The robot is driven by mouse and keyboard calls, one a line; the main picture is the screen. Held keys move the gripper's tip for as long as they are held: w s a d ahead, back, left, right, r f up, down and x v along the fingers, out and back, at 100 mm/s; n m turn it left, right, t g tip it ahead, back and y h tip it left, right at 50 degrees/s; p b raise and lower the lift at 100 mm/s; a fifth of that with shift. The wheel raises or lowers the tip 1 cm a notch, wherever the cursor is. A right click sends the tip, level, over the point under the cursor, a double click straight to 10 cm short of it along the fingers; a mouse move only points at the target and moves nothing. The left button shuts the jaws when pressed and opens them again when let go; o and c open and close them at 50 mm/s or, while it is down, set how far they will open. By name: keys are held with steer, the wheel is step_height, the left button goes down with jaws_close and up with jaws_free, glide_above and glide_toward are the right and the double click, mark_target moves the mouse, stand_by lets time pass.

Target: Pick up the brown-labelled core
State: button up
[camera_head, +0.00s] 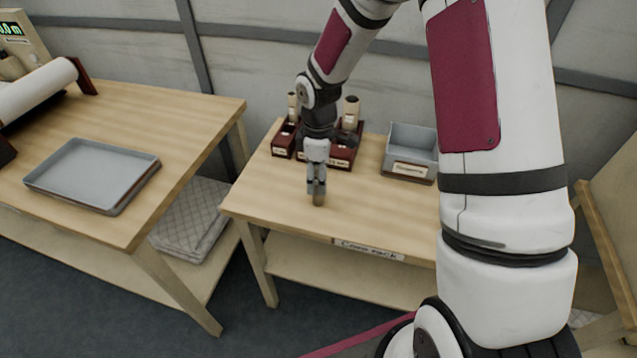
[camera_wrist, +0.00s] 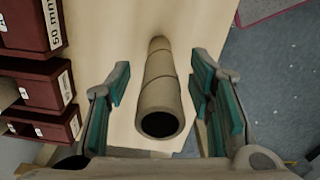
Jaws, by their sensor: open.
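A tan-brown hollow core (camera_wrist: 160,92) lies in view between my gripper's fingers in the wrist view, its open end towards the camera. I see darker rings along it but cannot read a label colour. In the head view a small brown end of a core (camera_head: 319,199) shows just under my fingertips, above or on the core rack table (camera_head: 270,210). My gripper (camera_head: 317,185) points down. In the wrist view my gripper (camera_wrist: 163,108) is open, with teal pads on both sides of the core and a visible gap on each side. The core's far end is small.
Dark red racks (camera_head: 283,139) with pale cores stand behind my gripper; labelled red blocks (camera_wrist: 45,92) show at left in the wrist view. A grey bin (camera_head: 411,142) stands right. A grey tray (camera_head: 92,172) lies on the left table (camera_head: 200,125). The table's front is clear.

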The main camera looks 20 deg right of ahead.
step_height(320, 180, down, 2)
steer(key=shift+f, duration=0.1)
steer(key=c, duration=1.1)
steer(key=shift+c, duration=0.2)
